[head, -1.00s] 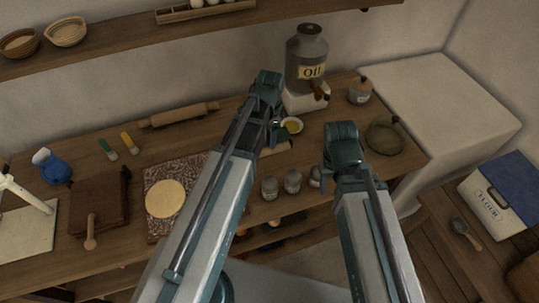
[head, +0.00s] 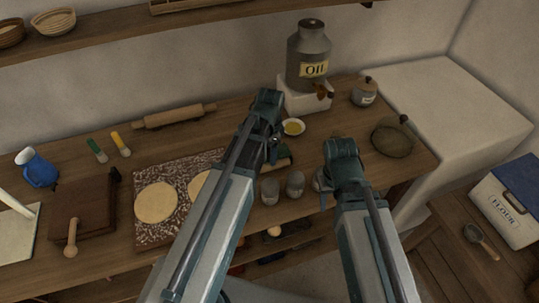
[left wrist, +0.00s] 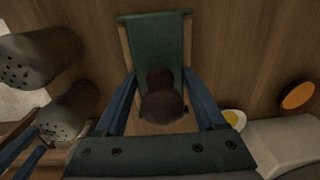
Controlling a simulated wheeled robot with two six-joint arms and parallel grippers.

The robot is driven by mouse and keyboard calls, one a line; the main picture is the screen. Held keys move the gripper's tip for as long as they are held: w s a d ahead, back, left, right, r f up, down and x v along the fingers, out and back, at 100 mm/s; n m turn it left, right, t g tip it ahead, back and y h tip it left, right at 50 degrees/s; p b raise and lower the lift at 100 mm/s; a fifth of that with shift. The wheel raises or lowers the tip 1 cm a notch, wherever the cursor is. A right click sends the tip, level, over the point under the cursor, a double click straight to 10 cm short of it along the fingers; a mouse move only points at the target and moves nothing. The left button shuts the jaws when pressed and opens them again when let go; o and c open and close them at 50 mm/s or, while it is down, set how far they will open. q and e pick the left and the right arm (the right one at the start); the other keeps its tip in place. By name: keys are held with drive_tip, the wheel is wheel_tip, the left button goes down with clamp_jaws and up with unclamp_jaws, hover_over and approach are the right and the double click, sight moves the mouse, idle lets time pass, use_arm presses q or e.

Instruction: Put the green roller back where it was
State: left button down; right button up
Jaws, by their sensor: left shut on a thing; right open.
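The green roller (left wrist: 155,40) fills the upper middle of the left wrist view, with a dark brown knob (left wrist: 162,95) toward the camera. My left gripper (left wrist: 160,100) is shut on the roller, one blue finger on each side. In the head view my left gripper (head: 272,150) is over the middle of the counter, and its arm hides most of the roller. I cannot tell whether the roller touches the wood. My right gripper (head: 330,190) is open and empty, pointing down near the front edge.
Grey shakers (head: 270,191) stand just in front of the left gripper. A small oil dish (head: 292,127) and the oil can (head: 308,55) are behind it. A speckled board (head: 150,234) with dough rounds is left. A wooden rolling pin (head: 175,116) lies at the back.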

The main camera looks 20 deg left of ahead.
use_arm(q)
drive_tip(key=shift+r, duration=0.1)
drive_tip(key=shift+s+f+b, duration=0.2)
drive_tip(key=shift+f+b, duration=0.4)
drive_tip(key=shift+b, duration=0.1)
unclamp_jaws()
drive_tip(key=shift+r, duration=0.15)
drive_tip(key=shift+w+r+p, duration=0.2)
drive_tip(key=shift+r+p, duration=0.2)
drive_tip(key=shift+p, duration=0.25)
drive_tip(key=r+p, duration=1.2)
drive_tip(key=shift+s+d+r, duration=0.15)
drive_tip(key=shift+s, duration=0.1)
drive_tip(key=s+d+n, duration=0.7)
drive_tip(key=s+d, duration=0.3)
drive_tip(key=s, duration=0.3)
drive_tip(key=shift+s+g+y, duration=0.4)
